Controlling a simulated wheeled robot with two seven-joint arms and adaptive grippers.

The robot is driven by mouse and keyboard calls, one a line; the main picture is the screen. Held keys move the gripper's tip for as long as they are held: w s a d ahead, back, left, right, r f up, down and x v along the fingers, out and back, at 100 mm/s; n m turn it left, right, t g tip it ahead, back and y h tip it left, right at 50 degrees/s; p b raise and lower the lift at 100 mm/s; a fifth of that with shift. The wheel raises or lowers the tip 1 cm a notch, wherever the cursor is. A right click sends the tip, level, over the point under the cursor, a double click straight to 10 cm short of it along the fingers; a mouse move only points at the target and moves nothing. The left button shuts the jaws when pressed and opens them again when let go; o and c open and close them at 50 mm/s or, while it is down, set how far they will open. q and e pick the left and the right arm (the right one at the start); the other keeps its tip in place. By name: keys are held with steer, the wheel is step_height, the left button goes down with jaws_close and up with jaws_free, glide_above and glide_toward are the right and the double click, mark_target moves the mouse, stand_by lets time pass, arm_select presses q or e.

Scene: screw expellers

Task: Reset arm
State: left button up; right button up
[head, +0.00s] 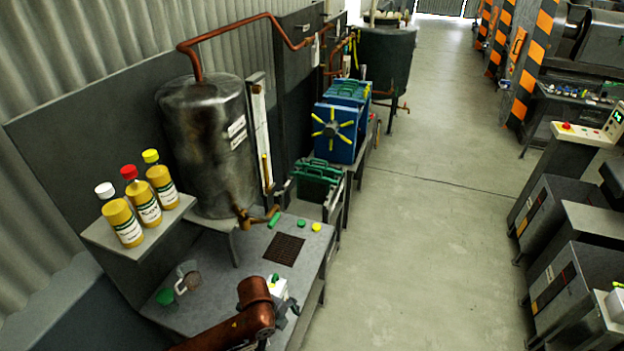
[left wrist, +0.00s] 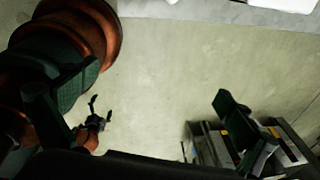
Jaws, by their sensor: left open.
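My left arm comes in copper-coloured at the bottom of the head view, over the front of the grey workbench (head: 215,300). Its dark left gripper (head: 291,306) is small and partly hidden at the bench's right edge, open. A white object with green and yellow parts (head: 278,287) shows right beside it; whether they touch I cannot tell. In the left wrist view, a small dark gripper on a copper wrist, apparently my right gripper (left wrist: 99,108), has its fingers spread with nothing between them, above the floor. My right arm does not show in the head view.
Three yellow bottles (head: 144,207) stand on a side shelf by a metal tank (head: 208,140). A clear cup (head: 187,275) and a green lid (head: 165,296) are on the bench. A blue machine (head: 338,130) stands beyond. The floor aisle (head: 420,240) on the right is clear.

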arm_select(q)
steer(key=s+a+f+n+t+y, duration=0.2)
steer(key=s+a+f+n, duration=0.1)
steer(key=s+a+n, duration=0.9)
steer(key=s+a+f+n+t+y, duration=0.1)
steer(key=s+a+f+n, duration=0.2)
steer(key=s+a+n, duration=1)
step_height(320, 180, down, 30)
steer(key=w+m+g+b, duration=0.1)
steer(key=w, duration=0.1)
steer(key=s+f+m+g+b, duration=0.1)
steer(key=s+f, duration=1.8)
steer(key=shift+s+a+f+b, duration=0.15)
steer(key=shift+s+f+b, duration=0.1)
steer(key=shift+f+b, duration=0.1)
